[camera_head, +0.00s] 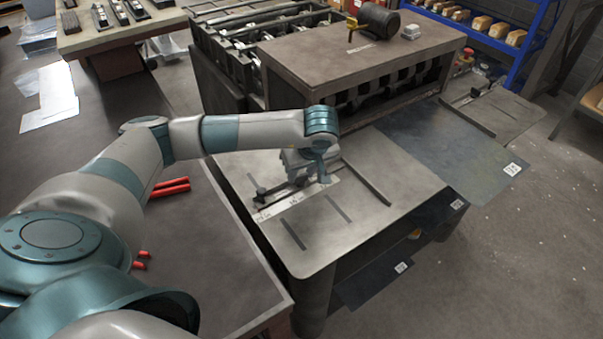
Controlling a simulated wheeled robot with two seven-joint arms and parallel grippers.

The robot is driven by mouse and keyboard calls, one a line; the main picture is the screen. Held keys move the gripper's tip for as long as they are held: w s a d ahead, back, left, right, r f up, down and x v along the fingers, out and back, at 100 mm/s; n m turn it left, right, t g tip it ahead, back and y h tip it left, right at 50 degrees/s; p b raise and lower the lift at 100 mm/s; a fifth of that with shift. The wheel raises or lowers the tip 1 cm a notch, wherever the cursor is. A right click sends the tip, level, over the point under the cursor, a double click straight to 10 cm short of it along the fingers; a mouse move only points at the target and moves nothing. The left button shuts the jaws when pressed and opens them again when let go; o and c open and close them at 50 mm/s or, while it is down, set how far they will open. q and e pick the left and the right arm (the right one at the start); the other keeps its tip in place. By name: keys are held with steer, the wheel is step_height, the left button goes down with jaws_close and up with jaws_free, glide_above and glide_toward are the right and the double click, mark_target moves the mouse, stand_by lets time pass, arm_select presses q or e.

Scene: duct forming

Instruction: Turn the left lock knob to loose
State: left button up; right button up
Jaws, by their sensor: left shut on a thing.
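The forming machine's front table (350,225) has a guide bar (285,193) with a printed scale strip beside it. A small black knob (260,190) stands at the bar's outer left end. My left gripper (323,177) points down at the inner end of this guide. It is shut on what appears to be the left lock knob, which the gripper and wrist hide. I cannot read the knob's setting. My right gripper is not in view.
The machine's brown housing (360,60) rises just behind my left gripper, with a dark motor (378,20) on top. A second guide plate (495,108) lies at the right. Red rods (170,187) lie on the dark bench (215,265) at left. Clear floor lies at right.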

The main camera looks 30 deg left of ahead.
arm_select(q)
steer(key=shift+w+f+n+b, duration=0.1)
steer(key=shift+f+n+b, duration=0.15)
steer(key=shift+n+b, duration=0.45)
steer(key=shift+r+n+g+b, duration=0.15)
steer(key=shift+n+g+b, duration=0.15)
steer(key=shift+b, duration=0.3)
steer(key=shift+r, duration=0.1)
steer(key=o, duration=1.1)
steer(key=shift+c, duration=0.2)
steer(key=shift+d+r, duration=0.1)
steer(key=shift+r, duration=0.05)
